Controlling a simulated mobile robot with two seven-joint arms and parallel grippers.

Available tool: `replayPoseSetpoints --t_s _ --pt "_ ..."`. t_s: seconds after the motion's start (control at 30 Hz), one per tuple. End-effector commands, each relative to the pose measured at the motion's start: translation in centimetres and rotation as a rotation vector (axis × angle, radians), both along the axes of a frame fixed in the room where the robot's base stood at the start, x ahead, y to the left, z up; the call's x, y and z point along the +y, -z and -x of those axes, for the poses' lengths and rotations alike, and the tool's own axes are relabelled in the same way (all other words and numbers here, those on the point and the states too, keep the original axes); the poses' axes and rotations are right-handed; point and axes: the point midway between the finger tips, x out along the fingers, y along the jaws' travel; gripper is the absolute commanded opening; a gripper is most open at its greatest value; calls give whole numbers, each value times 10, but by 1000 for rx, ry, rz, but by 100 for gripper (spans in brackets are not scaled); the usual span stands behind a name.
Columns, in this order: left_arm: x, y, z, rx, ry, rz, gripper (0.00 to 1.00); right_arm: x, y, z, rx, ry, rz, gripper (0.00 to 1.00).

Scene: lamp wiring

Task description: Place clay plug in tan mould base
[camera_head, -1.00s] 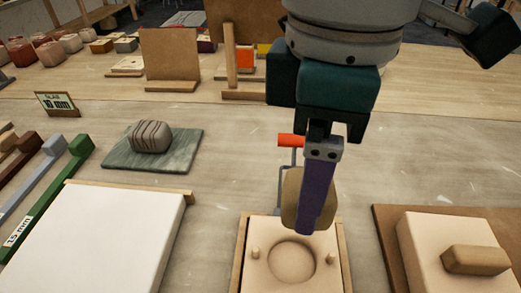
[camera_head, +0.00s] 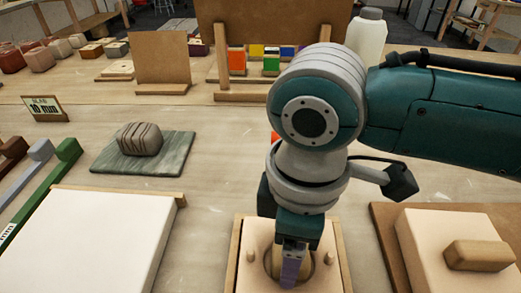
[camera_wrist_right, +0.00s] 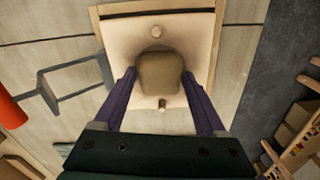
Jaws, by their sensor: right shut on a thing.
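The tan mould base (camera_head: 256,240) is a pale block with a round hollow and small pegs, set in a wooden frame at bottom centre. It also shows in the right wrist view (camera_wrist_right: 120,45). My right gripper (camera_head: 290,268) points down over the hollow. It is shut on the brownish clay plug (camera_wrist_right: 158,74), one purple finger on each side. The plug sits over the hollow, between the two pegs. How deep it sits, or whether it touches the base, I cannot tell. My left gripper is not in view.
A pale block with a tan handle (camera_head: 478,256) lies on a brown board to the right. A white slab (camera_head: 85,240) lies to the left. A striped grey lump (camera_head: 139,139) rests on a green stone slab. An orange-handled tool (camera_wrist_right: 8,110) lies beside the base.

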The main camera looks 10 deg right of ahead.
Motion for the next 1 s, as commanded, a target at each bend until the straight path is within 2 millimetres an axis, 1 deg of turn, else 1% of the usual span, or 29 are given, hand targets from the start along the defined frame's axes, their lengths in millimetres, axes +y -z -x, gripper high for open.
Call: replayPoseSetpoints --t_s 0.17,0.2,0.4,0.63,0.73,0.87,1.0 --pt "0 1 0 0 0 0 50 0 3 0 0 0 -1 0" --pt "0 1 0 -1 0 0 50 0 3 0 0 0 0 77" --pt "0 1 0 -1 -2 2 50 0 3 0 0 0 0 99" --pt "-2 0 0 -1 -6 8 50 0 2 0 0 0 0 100" --pt "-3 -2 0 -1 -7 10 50 0 -4 -1 -1 0 -2 100" --pt "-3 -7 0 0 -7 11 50 1 -26 -1 -3 -2 -3 100" --pt "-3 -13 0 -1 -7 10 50 1 -59 -1 -5 -2 -3 100"
